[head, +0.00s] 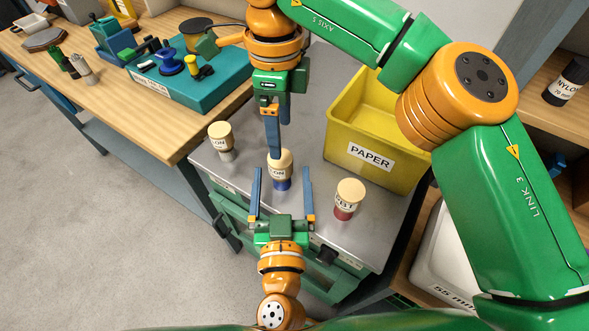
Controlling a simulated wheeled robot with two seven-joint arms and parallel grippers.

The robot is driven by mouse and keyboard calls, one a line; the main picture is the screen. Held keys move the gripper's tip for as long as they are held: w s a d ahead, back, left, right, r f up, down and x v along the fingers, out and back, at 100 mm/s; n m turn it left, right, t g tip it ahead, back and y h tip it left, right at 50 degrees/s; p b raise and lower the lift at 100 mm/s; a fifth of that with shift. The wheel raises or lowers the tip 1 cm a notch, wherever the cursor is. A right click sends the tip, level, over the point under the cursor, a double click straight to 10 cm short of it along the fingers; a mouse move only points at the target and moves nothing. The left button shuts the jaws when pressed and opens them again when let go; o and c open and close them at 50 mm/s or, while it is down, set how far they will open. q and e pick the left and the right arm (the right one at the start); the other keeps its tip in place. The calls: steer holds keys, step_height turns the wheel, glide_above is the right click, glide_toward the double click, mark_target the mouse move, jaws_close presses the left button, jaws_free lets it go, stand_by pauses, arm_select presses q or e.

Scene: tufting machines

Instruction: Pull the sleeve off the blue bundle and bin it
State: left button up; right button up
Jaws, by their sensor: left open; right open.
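The blue bundle (282,185) stands upright on the grey metal top, mostly covered by a pale sleeve with a partly hidden label (279,172). Only its blue lower end shows. My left gripper (281,173) is open, its blue fingers pointing away from me, one on each side of the bundle with visible gaps. My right gripper (275,152) comes from above, fingers down, at the top of the sleeve. It is open, but its fingers overlap in this view; I cannot tell whether they touch the sleeve. A yellow bin marked PAPER (357,157) stands behind to the right.
A grey-ended bundle (225,155) stands left and a red-ended one (343,212) right, both with pale tops. A wooden bench (165,130) with a teal tray (190,100) is at the left. My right arm passes above the bin's right side.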

arm_select(q)
steer(key=shift+a+f, duration=0.1)
steer(key=shift+f, duration=0.15)
steer(key=shift+w+r, duration=0.2)
steer(key=shift+w, duration=0.15)
steer(key=w, duration=0.6)
steer(key=shift+c, duration=1.1)
jaws_close()
steer(key=shift+o, duration=0.8)
jaws_free()
